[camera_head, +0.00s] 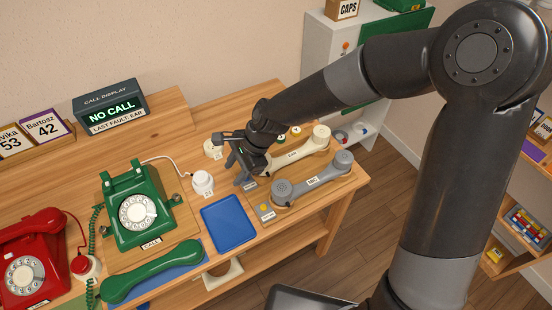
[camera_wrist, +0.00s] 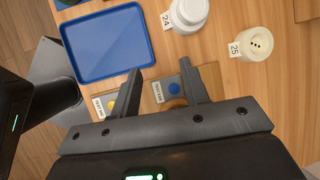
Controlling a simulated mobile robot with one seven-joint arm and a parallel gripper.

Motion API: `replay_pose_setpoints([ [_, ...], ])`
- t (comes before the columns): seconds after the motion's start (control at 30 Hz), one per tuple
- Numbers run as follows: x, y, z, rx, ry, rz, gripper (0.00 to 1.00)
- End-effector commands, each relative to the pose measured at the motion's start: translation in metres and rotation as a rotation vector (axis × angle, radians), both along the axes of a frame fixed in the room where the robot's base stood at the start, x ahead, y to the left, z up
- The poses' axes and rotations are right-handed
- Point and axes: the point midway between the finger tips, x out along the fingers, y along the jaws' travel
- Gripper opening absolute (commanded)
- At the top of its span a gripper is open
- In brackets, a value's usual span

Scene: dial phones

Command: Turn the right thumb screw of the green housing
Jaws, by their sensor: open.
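The green housing is the body of a green dial phone (camera_head: 140,210) on the bench, left of centre in the head view. Its right thumb screw (camera_head: 177,199) is a small knob low on the housing's right side; details are too small to tell. A similar knob shows at its left side. My gripper (camera_head: 240,172) is to the right of the housing, above the bench beyond the blue tray, apart from the screw. In the wrist view my gripper (camera_wrist: 161,67) has its two fingers spread with nothing between them. The green housing is not clearly seen in the wrist view.
A white round piece (camera_head: 203,183) labelled 24 and a cream one (camera_wrist: 251,44) labelled 25 stand nearby. A green handset (camera_head: 152,270) lies in front of the housing. Grey and cream handsets (camera_head: 315,180) are at right.

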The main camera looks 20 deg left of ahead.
Motion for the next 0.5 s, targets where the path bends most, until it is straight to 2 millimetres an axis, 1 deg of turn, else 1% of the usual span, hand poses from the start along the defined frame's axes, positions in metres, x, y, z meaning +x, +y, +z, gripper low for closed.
replay_pose_setpoints([
  [0.1,0.007,-0.018,0.004,-0.031,-0.057,0.034,0.41],
  [0.5,0.026,-0.075,0.025,-0.129,-0.224,0.148,0.41],
])
